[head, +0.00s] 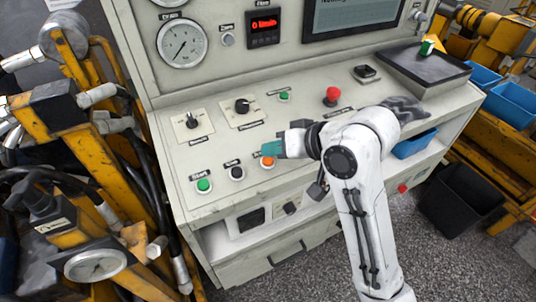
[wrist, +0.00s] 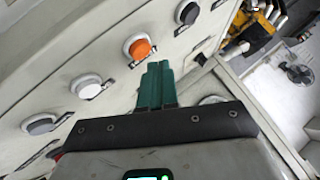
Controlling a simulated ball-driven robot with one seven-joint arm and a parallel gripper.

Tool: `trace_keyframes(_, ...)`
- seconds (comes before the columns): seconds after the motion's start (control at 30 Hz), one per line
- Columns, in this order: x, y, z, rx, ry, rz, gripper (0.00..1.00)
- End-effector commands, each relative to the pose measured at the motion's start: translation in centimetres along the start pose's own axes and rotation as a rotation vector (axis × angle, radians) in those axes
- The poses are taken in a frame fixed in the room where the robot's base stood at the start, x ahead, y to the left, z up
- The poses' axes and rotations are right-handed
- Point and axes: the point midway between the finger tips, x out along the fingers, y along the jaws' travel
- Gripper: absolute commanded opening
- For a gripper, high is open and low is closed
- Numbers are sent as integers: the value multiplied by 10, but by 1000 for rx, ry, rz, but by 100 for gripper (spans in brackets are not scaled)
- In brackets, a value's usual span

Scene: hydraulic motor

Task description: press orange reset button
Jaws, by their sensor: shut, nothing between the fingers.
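In the wrist view the orange button (wrist: 139,48) is in full sight, just up and left of the fingertips. My gripper (head: 272,148) is shut and empty, its teal fingers together. In the head view the fingertips overlap the button's upper edge. In the wrist view the fingertips (wrist: 158,66) appear close to the button; I cannot tell whether they touch it.
A red mushroom button (head: 332,95) and a small green button (head: 284,96) stand farther back on the desk. Two black knobs (head: 242,106) are behind the row. A black tray (head: 425,70) lies at the right. Yellow machinery with hoses (head: 95,150) crowds the left side.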

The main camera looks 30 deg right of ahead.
Motion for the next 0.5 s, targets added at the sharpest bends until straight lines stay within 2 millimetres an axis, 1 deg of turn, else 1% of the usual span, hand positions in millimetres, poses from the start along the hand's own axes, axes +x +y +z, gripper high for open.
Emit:
trace_keyframes(0.27, 0, 0, 0, 1, 0, 0, 0)
trace_keyframes(0.5, -11, -8, -8, 1, 0, 0, 0)
